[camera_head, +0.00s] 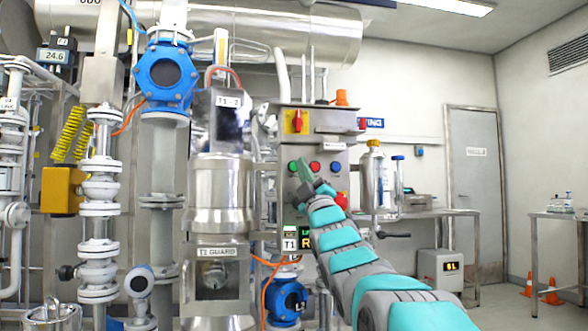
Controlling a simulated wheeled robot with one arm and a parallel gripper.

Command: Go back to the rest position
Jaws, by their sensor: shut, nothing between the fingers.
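My arm reaches up from the lower right of the head view. My gripper (306,172) is shut and empty, in front of the grey control box in the picture. The control box (340,158) carries a row of green, red and blue buttons, and a red knob on a yellow plate (297,121) above them. The gripper covers part of the box's front just below the green button (293,166). I cannot tell whether the fingertips touch the box. A red button (341,200) shows beside the arm at the box's lower right.
Steel vessels and pipes with a blue valve (166,75) fill the left side. A metal bench (430,212) with a bottle and flask stands behind my arm. A small table (560,215) and orange cones (552,291) are at the right. Floor before the door (473,180) looks clear.

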